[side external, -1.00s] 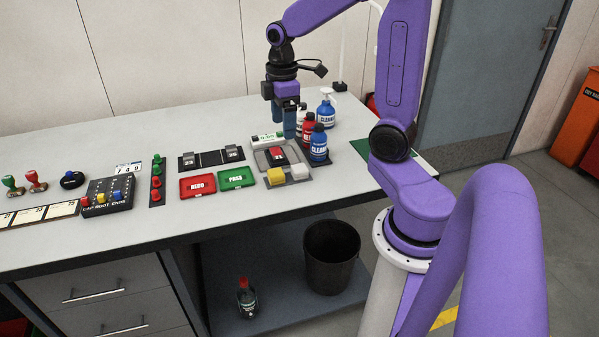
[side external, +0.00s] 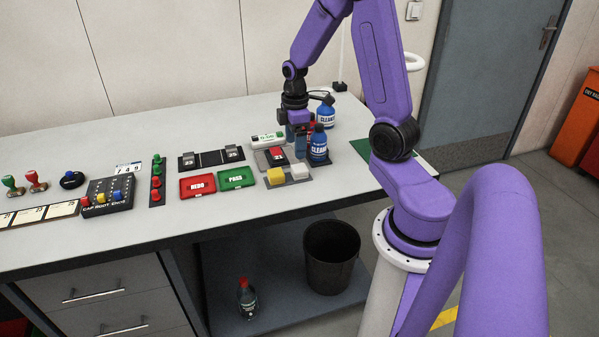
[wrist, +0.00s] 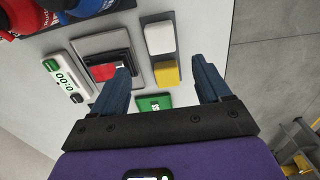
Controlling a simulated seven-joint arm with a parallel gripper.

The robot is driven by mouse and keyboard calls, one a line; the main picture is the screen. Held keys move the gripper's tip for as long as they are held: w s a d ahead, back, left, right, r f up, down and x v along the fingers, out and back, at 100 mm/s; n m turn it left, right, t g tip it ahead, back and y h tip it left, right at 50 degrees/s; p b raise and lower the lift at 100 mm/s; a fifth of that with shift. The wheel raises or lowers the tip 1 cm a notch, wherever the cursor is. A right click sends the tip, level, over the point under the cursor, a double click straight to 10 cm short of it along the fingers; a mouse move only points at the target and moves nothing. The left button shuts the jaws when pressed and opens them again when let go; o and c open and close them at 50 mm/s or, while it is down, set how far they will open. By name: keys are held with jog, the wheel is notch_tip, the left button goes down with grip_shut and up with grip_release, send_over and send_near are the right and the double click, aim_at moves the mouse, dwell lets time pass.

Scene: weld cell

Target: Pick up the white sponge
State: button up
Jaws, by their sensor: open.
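The white sponge (side external: 299,170) lies on a grey pad beside a yellow sponge (side external: 275,176), to its right, on the bench. In the wrist view the white sponge (wrist: 159,38) sits at the upper middle, beyond the yellow sponge (wrist: 167,74). My gripper (side external: 301,146) is just behind the sponges, low over the bench. In the wrist view my gripper (wrist: 164,80) is open with nothing between its fingers. The white sponge lies past the fingertips, roughly in line with the gap between them.
A blue cleaner bottle (side external: 318,145) stands close to the right of my gripper, with more bottles behind. Red and green trays (side external: 236,178) lie farther left. The bench front is clear.

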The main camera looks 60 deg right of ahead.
aim_at(297, 168)
jog(key=shift+s+f, duration=0.15)
jog(key=shift+f, duration=3.6)
jog(key=c, duration=1.1)
